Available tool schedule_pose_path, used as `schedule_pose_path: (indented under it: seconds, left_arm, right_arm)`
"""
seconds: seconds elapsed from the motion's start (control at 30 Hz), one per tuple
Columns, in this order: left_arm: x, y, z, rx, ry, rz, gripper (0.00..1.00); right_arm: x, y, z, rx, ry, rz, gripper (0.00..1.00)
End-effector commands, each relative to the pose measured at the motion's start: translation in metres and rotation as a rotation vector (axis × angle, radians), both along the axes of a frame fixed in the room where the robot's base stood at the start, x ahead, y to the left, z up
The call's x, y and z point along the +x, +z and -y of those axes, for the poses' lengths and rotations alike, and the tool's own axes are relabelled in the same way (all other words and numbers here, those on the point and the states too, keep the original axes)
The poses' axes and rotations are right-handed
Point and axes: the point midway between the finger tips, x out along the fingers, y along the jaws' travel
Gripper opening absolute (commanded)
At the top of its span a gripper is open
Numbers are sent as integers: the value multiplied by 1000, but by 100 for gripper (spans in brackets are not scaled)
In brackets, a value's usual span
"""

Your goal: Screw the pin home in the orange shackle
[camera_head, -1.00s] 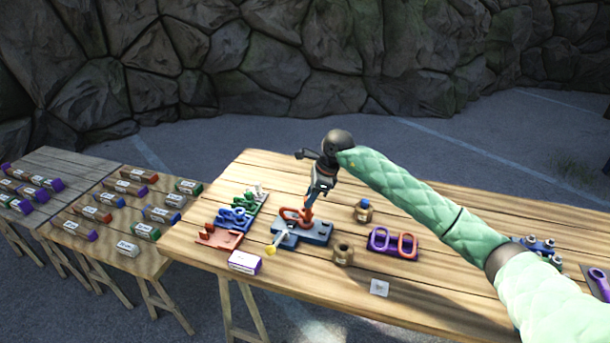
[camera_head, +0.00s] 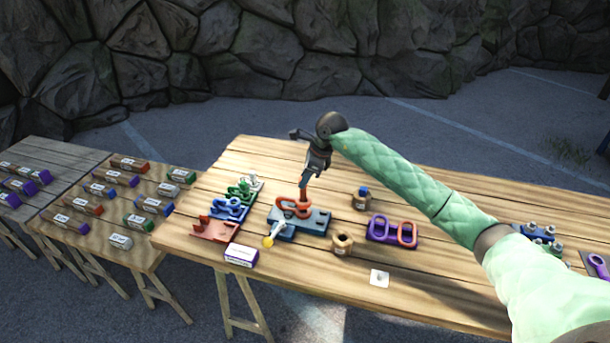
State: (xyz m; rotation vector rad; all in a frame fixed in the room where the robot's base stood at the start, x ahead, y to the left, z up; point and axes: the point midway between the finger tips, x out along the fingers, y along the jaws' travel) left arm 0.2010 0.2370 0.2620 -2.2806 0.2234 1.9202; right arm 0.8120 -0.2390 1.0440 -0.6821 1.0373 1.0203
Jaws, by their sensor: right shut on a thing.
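The orange shackle (camera_head: 292,209) lies on a blue fixture block (camera_head: 312,223) near the middle of the table. My right gripper (camera_head: 305,181) points down from above, just over the shackle. It is shut on a small orange upright piece, apparently the pin (camera_head: 303,194), whose lower end meets the shackle area. How deep the pin sits is too small to tell. My left gripper is not in view.
Red (camera_head: 215,231), blue, green and grey shackle holders stand left of the block. The front right tabletop is mostly clear.

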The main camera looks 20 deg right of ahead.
Motion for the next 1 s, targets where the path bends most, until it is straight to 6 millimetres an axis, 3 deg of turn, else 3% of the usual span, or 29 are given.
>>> schedule_pose_path:
  seconds: [0.33,1.0]
  left_arm:
    - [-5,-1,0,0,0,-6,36]
    - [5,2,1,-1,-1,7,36]
  right_arm:
    - [0,-14,0,1,-1,-1,0]
    - [0,-30,0,1,0,1,0]
